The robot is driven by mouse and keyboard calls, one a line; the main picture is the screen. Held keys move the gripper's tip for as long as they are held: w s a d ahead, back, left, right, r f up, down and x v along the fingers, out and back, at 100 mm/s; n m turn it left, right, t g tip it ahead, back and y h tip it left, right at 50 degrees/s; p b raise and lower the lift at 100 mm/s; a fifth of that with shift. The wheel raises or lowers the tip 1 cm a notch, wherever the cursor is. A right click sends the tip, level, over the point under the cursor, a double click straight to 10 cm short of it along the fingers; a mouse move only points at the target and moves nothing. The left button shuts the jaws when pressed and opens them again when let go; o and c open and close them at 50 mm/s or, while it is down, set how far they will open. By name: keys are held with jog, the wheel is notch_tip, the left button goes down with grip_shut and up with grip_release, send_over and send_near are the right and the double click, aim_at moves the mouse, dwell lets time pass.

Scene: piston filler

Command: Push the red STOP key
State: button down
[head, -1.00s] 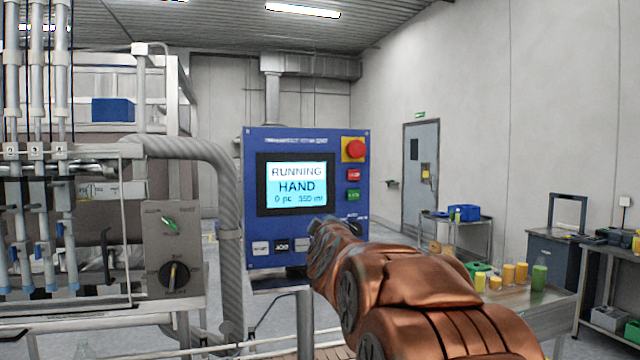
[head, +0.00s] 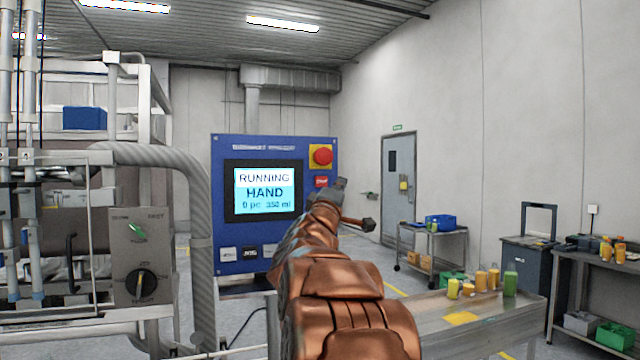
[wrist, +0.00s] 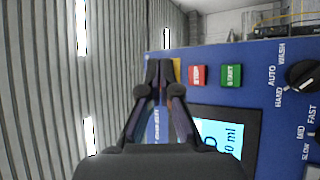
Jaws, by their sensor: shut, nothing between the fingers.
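The red STOP key (head: 321,182) is on the blue control panel (head: 225,225), below the red mushroom button. In the wrist view the red key (wrist: 197,75) shows just right of my fingertips, next to the green START key (wrist: 231,75). My gripper (wrist: 159,72) is shut and empty, and its tips overlap the yellow plate of the mushroom button in that view. In the head view my gripper (head: 340,184) is just right of the red key, and my arm hides the panel's lower right. I cannot tell how far the tips are from the panel.
The red mushroom button (head: 321,156) sits close above the key. The screen (head: 264,190) reads RUNNING, HAND, 0 pc, 350 ml. The dark selector knob (wrist: 303,75) is farther along the panel. A table (head: 430,308) with bottles stands to the right.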

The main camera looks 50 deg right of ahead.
aim_at(326, 184)
jog(key=shift+w+d+p, duration=0.2)
jog(key=shift+w+d, duration=0.6)
jog(key=shift+w, duration=0.4)
jog(key=shift+w+d+p, duration=0.2)
jog(key=shift+w+d, duration=0.6)
jog(key=shift+w, duration=0.45)
jog(key=shift+w+d+p, duration=0.2)
jog(key=shift+w+d, duration=0.6)
jog(key=shift+w, duration=0.4)
jog(key=shift+w+d+r+p, duration=0.1)
jog(key=shift+w+d+p, duration=0.2)
jog(key=shift+p, duration=0.55)
jog(key=shift+w+d+p, duration=0.15)
jog(key=shift+w+p, duration=0.3)
jog(key=shift+p, duration=0.2)
jog(key=shift+s, duration=0.1)
jog(key=shift+s+a, duration=0.45)
jog(key=shift+s, duration=0.15)
